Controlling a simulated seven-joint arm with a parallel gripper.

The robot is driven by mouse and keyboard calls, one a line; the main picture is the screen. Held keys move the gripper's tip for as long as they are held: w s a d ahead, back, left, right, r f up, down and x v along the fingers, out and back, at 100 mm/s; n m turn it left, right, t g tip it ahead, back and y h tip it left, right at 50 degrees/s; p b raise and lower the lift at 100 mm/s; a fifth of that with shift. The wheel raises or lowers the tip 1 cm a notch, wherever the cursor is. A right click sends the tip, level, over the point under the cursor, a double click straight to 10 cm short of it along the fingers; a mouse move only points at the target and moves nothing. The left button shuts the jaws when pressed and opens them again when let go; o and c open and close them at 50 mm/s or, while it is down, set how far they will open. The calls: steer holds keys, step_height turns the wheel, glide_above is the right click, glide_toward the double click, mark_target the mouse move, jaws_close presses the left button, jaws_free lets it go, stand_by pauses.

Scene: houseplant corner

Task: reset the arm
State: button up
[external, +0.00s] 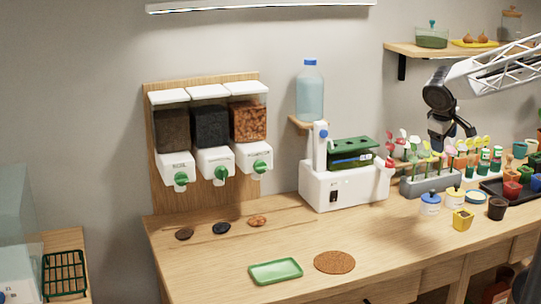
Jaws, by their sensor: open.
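My gripper (453,142) hangs from the arm at the right of the external view. It is above the grey rack of plant markers and small pots at the back right of the bench. Its jaws are open and I see nothing between them. The fingertips overlap the colourful markers in the picture, so I cannot tell how far above them they are.
Wooden bench (210,265) holds a green tray (276,271), a round cork mat (334,262), a white machine (345,188), lidded jars (430,203) and a yellow pot (462,220). Dispensers (210,130) hang on the wall. A shelf (405,49) is near the arm.

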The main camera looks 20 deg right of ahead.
steer(key=s+d+f+m+y, duration=0.1)
steer(key=s+d+m+y, duration=0.1)
steer(key=s, duration=0.5)
steer(key=s+d+f+m+y, duration=0.1)
steer(key=s+d+m+y, duration=0.1)
steer(key=s, duration=0.6)
steer(key=shift+d+f, duration=0.4)
steer(key=shift+d, duration=0.4)
stand_by(1.7)
